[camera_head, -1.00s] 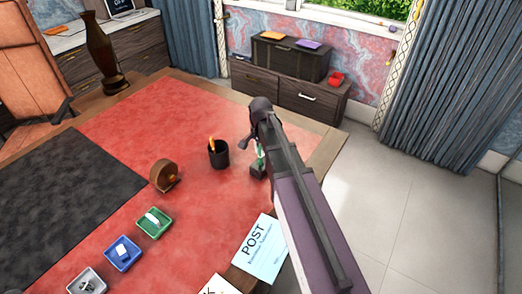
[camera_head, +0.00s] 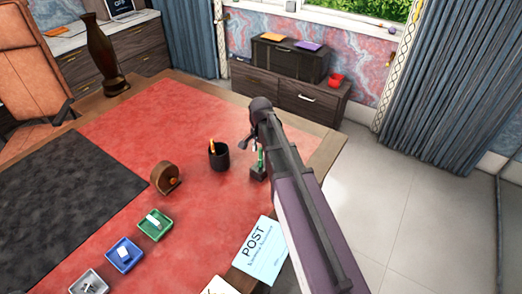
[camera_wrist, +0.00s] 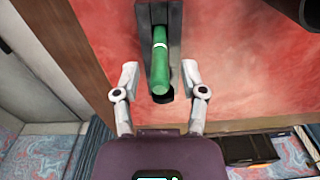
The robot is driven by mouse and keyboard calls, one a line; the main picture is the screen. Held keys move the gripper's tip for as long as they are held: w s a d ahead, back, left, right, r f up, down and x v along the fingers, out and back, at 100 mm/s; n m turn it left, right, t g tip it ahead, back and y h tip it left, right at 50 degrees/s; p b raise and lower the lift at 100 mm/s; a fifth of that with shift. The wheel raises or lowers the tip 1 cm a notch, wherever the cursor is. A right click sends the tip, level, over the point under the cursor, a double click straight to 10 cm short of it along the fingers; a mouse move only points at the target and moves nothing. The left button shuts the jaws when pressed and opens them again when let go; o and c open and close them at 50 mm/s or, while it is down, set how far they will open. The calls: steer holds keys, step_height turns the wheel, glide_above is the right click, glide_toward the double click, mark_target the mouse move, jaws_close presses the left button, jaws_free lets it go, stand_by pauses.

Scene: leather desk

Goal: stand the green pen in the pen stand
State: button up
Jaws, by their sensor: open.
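The green pen (camera_head: 259,160) is at the right side of the desk, at a small dark block-like holder (camera_head: 258,174). In the wrist view the green pen (camera_wrist: 160,62), with a white band, lies along the dark holder (camera_wrist: 146,20); how deep it sits is hidden. My gripper (camera_wrist: 160,80) is open, its two pale fingers on either side of the pen's near end with gaps visible. In the head view my arm partly covers the pen and gripper. A black round cup (camera_head: 219,160) with an orange pen (camera_head: 212,146) stands just left.
A brown round object (camera_head: 165,177) and green (camera_head: 168,225), blue (camera_head: 137,257) and grey (camera_head: 103,283) trays stand to the left. A POST sheet (camera_head: 262,250) lies near the front edge. The red desk top (camera_head: 150,120) behind the cup is clear.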

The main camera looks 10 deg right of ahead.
steer(key=shift+r+p, duration=5.25)
steer(key=shift+r, duration=0.2)
steer(key=s+d+n, duration=0.2)
steer(key=s+n, duration=0.7)
steer(key=s, duration=0.7)
steer(key=shift+d+n, duration=0.15)
steer(key=shift+n, duration=0.15)
